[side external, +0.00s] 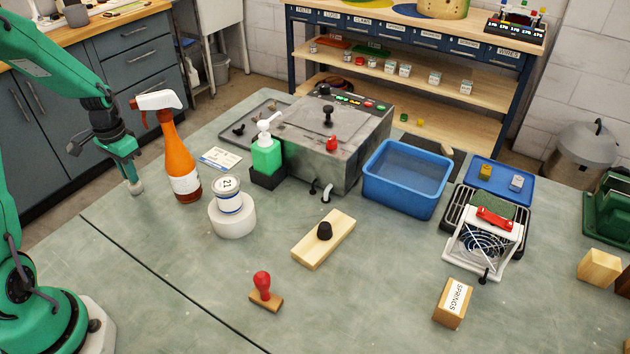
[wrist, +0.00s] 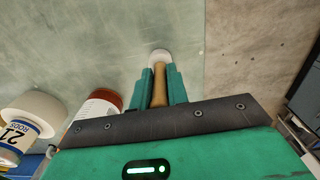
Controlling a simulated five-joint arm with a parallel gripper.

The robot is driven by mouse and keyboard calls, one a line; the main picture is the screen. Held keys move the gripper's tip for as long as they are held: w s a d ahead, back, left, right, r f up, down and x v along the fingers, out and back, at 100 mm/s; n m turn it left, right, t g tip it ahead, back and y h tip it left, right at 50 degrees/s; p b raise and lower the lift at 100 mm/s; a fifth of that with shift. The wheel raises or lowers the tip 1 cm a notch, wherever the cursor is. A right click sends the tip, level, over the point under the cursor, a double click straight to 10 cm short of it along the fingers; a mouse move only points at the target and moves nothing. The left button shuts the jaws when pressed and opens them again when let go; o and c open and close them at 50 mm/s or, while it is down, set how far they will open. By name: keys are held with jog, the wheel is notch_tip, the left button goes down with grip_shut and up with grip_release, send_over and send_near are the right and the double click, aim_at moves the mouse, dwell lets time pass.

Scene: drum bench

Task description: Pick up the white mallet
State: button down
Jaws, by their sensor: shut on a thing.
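The white mallet shows in the wrist view as a pale rounded head (wrist: 160,57) on a short wooden handle (wrist: 159,86). My gripper (wrist: 158,80) is shut on the handle, one teal jaw on each side, with the head beyond the fingertips. In the side external view my gripper (side external: 132,168) points down at the left of the bench, left of the orange spray bottle. The mallet's head (side external: 136,187) shows just below the fingertips. I cannot tell whether it touches the bench. Most of the handle is hidden there by the jaws.
The orange spray bottle (side external: 182,165) stands upright close to the right of my gripper. A tin (side external: 228,196) on a white round block (side external: 232,221) stands further right. The bench edge is close by on the left. The front left of the bench (side external: 150,270) is clear.

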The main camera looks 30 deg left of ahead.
notch_tip(320, 180, up, 10)
jog(key=shift+f, duration=0.1)
dwell(0.4)
dwell(0.5)
